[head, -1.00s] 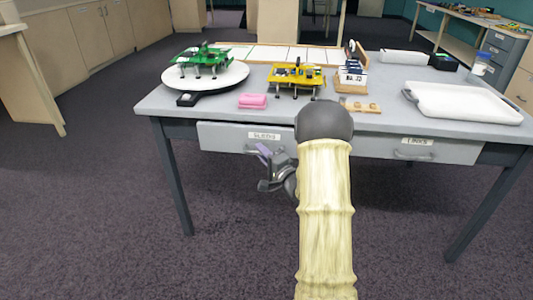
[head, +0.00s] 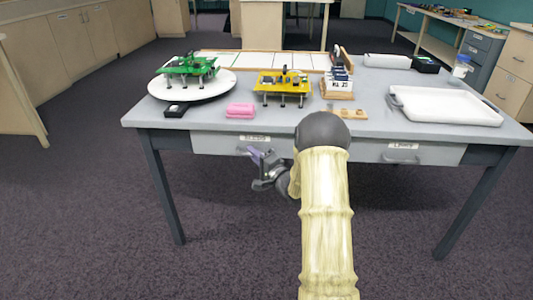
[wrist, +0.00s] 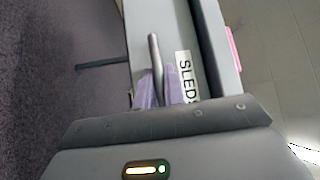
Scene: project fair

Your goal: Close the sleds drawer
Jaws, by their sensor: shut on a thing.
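The sleds drawer (head: 215,144) is the left drawer under the grey table, with a label reading SLEDS (wrist: 186,77) in the wrist view. Its front looks close to the table's front edge in the head view. A dark strip shows between drawer front and tabletop in the wrist view; I cannot tell how far out the drawer is. My gripper (head: 262,156) is at the drawer front, its purple fingers shut on the metal bar handle (wrist: 155,52). My arm hides the drawer's right end.
The grey table (head: 380,123) carries a green model (head: 188,67) on a white turntable (head: 215,86), a yellow model (head: 283,82), a pink block (head: 240,110) and a white tray (head: 445,108). A second drawer (head: 440,154) is at right. Floor in front is clear.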

